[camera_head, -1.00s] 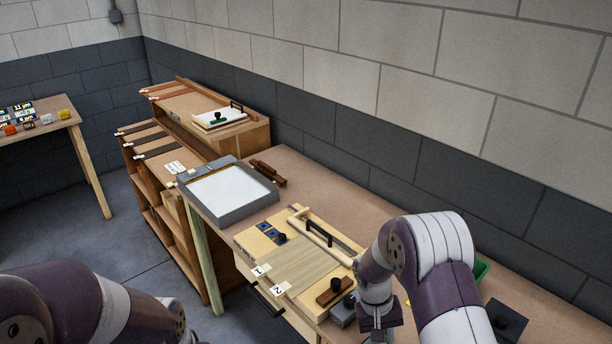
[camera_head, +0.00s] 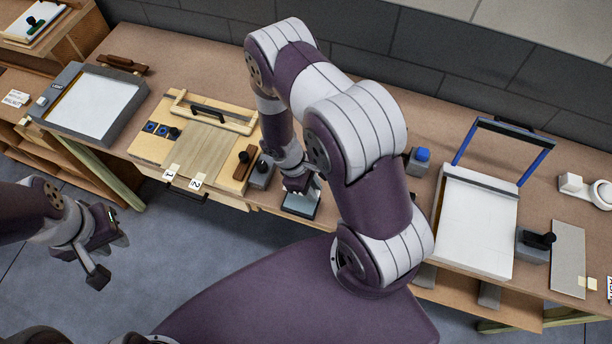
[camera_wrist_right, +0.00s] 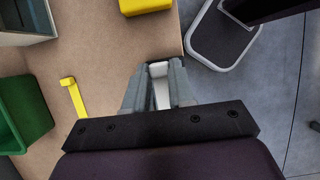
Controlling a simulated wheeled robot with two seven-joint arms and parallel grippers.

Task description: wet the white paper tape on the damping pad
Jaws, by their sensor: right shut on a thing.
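My right gripper (camera_wrist_right: 160,88) is shut on a narrow white piece (camera_wrist_right: 159,70), which looks like the white paper tape. It shows between the two fingertips in the right wrist view, close to the table's front edge. In the head view my right gripper (camera_head: 300,186) is near the front edge, partly hidden by its own arm. A yellow block (camera_wrist_right: 146,5) lies at the top of the wrist view, apart from the fingertips. I cannot tell whether it is the damping pad. My left gripper (camera_head: 110,252) looks open and empty, over the floor in front of the bench.
A yellow strip (camera_wrist_right: 74,98) and a green bin (camera_wrist_right: 22,112) are left of the right gripper in the wrist view. A veneer board (camera_head: 208,147), a grey-framed tray (camera_head: 92,105) and a white-topped press (camera_head: 472,220) with blue-armed frame stand on the bench. My arm hides the bench's middle.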

